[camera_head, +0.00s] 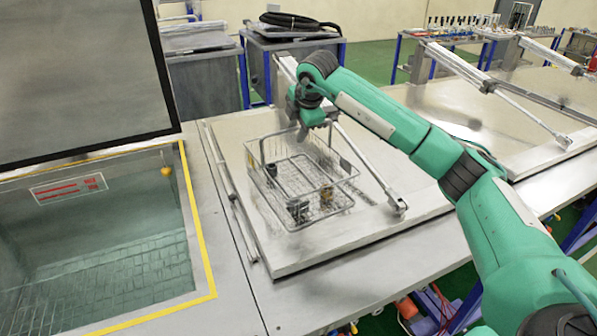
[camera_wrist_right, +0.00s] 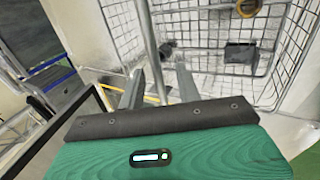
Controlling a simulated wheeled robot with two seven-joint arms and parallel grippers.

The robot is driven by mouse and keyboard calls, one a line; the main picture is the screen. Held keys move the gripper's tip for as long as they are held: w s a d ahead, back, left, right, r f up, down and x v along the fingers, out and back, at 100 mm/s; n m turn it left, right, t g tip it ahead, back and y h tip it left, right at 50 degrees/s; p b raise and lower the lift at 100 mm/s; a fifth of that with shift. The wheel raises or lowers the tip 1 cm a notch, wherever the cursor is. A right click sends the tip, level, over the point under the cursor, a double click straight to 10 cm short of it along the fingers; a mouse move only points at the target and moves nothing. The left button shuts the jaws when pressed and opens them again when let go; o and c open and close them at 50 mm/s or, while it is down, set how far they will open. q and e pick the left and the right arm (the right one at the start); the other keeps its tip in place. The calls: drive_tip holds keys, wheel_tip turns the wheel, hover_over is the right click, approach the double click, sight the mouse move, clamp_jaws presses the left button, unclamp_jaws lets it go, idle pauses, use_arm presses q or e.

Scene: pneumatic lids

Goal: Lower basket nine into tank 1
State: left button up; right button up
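A wire basket (camera_head: 300,185) with a raised handle stands on a closed, flat metal lid (camera_head: 375,222). A few small dark parts lie inside it, and no number on it can be read. My right gripper (camera_head: 316,124) is at the top of the basket's handle. In the right wrist view its two fingers (camera_wrist_right: 160,88) stand apart, with a thin metal bar (camera_wrist_right: 150,38) running between them and the basket mesh (camera_wrist_right: 205,15) beyond. An open tank (camera_head: 95,245) with a yellow border and clear liquid is at the left; no tank number is readable. My left gripper is out of view.
A large dark raised panel (camera_head: 80,75) stands behind the open tank. Metal lid struts (camera_head: 370,170) run beside the basket. Another closed lid (camera_head: 490,125) lies at the right. A cart (camera_head: 290,50) with a black hose stands behind. A bare metal strip (camera_head: 222,230) separates tank and lid.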

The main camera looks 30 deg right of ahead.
clamp_jaws()
drive_tip(key=shift+r+p, duration=0.6)
drive_tip(key=shift+r, duration=1.05)
